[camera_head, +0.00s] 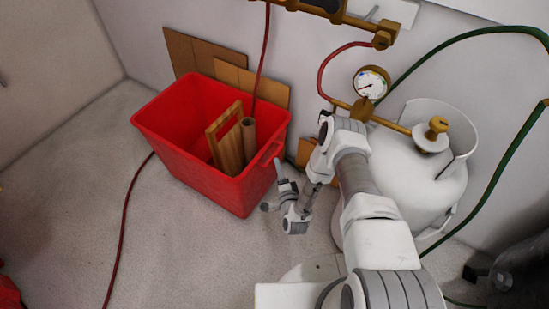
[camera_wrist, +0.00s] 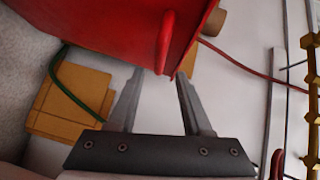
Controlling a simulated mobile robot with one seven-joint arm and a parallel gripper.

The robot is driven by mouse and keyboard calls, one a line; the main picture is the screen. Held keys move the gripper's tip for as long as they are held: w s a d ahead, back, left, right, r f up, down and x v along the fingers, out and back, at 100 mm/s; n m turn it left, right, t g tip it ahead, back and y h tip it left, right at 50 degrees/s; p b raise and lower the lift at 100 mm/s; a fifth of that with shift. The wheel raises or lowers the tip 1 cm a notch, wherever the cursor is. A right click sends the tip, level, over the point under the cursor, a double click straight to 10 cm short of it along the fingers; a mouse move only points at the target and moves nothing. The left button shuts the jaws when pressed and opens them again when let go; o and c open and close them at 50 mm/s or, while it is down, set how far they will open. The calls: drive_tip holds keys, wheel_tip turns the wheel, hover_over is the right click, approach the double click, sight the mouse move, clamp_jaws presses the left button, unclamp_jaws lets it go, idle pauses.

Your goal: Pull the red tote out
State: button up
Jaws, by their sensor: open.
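The red tote (camera_head: 178,163) stands on the floor against the back wall, holding wooden pieces (camera_head: 226,138) and a brown tube (camera_head: 248,139). Its bar handle (camera_head: 269,155) is on the right end. My gripper (camera_head: 281,174) is close to that end, just right of the handle. In the wrist view, the tote (camera_wrist: 110,28) fills the top, and the handle (camera_wrist: 167,40) points down toward the gap between the fingertips. My gripper (camera_wrist: 160,74) is open, with nothing held. I cannot tell whether the fingertips reach past the handle or touch it.
A white gas tank (camera_head: 418,180) with a gauge (camera_head: 370,83) and brass pipe stands right of the tote. A red hose (camera_head: 125,215) runs along the floor at left. Cardboard (camera_head: 190,52) leans behind the tote. The floor in front is clear.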

sight(275, 154)
drive_tip(key=b+x, duration=0.2)
drive_tip(key=x, duration=0.5)
drive_tip(key=shift+w, duration=0.2)
clamp_jaws()
idle(1.1)
